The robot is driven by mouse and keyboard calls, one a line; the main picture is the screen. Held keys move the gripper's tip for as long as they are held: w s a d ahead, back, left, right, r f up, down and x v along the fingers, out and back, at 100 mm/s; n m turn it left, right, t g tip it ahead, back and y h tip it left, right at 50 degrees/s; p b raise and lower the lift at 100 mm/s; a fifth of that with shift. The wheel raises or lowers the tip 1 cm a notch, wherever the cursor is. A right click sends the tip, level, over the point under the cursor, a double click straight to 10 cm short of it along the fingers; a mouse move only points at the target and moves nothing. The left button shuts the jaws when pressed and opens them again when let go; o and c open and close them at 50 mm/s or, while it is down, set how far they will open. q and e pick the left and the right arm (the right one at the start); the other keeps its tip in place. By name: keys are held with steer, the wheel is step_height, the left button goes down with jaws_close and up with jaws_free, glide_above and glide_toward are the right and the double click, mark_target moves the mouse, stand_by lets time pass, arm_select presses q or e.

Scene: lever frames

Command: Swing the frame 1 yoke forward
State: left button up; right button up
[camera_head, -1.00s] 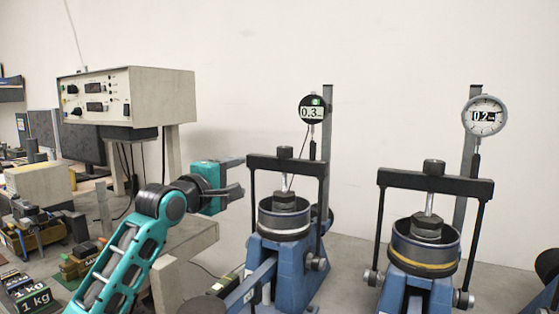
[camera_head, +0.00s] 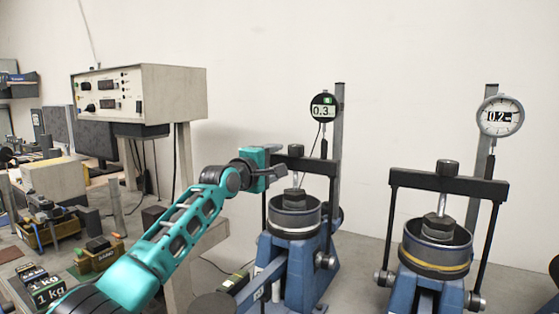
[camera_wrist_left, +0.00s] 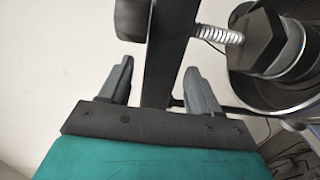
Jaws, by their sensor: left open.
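The near-left lever frame (camera_head: 288,262) is blue and carries a black yoke (camera_head: 320,167) with a crossbar and two side rods over its round cell (camera_head: 295,222). The yoke stands upright. My left gripper (camera_head: 278,173) is at the left end of this crossbar. In the left wrist view, my left gripper (camera_wrist_left: 160,70) is open, with the black yoke bar (camera_wrist_left: 168,45) between its two fingers and gaps on both sides. No frame number is readable, so I cannot tell which frame is 1. My right gripper is not in view.
A second blue frame with a similar yoke (camera_head: 448,183) and a dial gauge (camera_head: 500,116) stands to the right. A control box (camera_head: 150,93) and weights (camera_head: 48,290) are at left.

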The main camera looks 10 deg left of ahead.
arm_select(q)
steer(key=shift+b+x, duration=0.4)
steer(key=shift+x, duration=1.05)
jaws_close()
